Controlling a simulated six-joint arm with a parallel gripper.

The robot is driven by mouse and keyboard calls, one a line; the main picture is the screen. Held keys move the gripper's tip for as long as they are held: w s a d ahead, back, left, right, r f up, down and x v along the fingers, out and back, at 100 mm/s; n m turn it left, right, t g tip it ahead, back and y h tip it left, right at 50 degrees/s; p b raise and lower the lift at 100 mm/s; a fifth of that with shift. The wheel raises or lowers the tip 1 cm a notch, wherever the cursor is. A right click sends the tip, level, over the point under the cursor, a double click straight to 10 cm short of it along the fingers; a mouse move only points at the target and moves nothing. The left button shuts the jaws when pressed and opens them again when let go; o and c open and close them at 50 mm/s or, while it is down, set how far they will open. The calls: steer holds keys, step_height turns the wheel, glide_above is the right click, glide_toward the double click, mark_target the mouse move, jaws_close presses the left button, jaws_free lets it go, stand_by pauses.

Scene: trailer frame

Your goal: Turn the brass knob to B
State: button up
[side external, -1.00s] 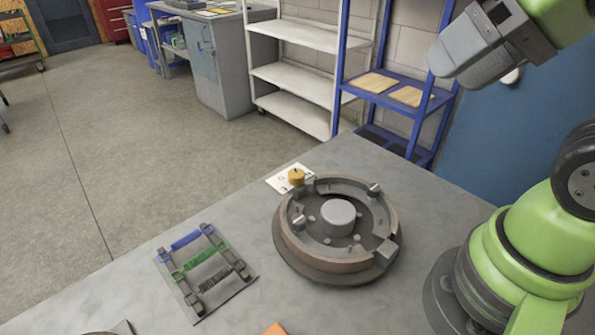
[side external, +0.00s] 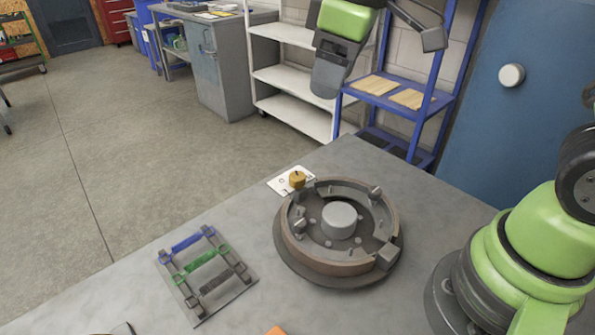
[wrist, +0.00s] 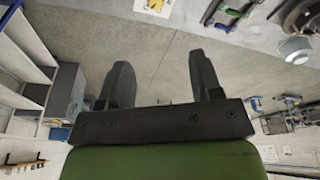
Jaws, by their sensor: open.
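The brass knob (side external: 297,179) stands on a small white plate (side external: 281,187) at the far edge of the grey table, behind the round fixture. A dark pointer mark shows on its top, but the plate's letters are too small to read. The knob also shows in the wrist view (wrist: 155,4), cut by the top edge. My gripper (side external: 327,85) hangs high above and beyond the knob, well apart from it. In the wrist view my gripper (wrist: 159,60) has its two dark fingers spread with nothing between them.
A round ring-shaped fixture (side external: 290,243) with a raised hub stands close beside the knob. A rack with blue, green and dark bars (side external: 208,275) lies to the left. An orange piece (side external: 275,331) shows at the bottom edge. Shelves (side external: 290,72) stand beyond the table.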

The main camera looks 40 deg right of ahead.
mark_target(297, 175)
steer(key=w+f+n, duration=0.1)
steer(key=w+f, duration=0.1)
steer(key=f, duration=0.4)
steer(key=w+f+n+g, duration=0.1)
steer(key=f+n, duration=0.1)
steer(key=f, duration=0.5)
steer(key=w+a+f+n+g+h, duration=0.1)
steer(key=w+f, duration=0.1)
steer(key=f, duration=0.5)
steer(key=shift+w+a+n, duration=0.1)
steer(key=shift+w+n, duration=0.25)
steer(key=shift+n, duration=0.05)
steer(key=c, duration=0.9)
steer(key=shift+m, duration=0.3)
steer(key=m, duration=0.5)
steer(key=shift+m, duration=0.3)
steer(key=m, duration=0.5)
steer(key=shift+m, duration=0.4)
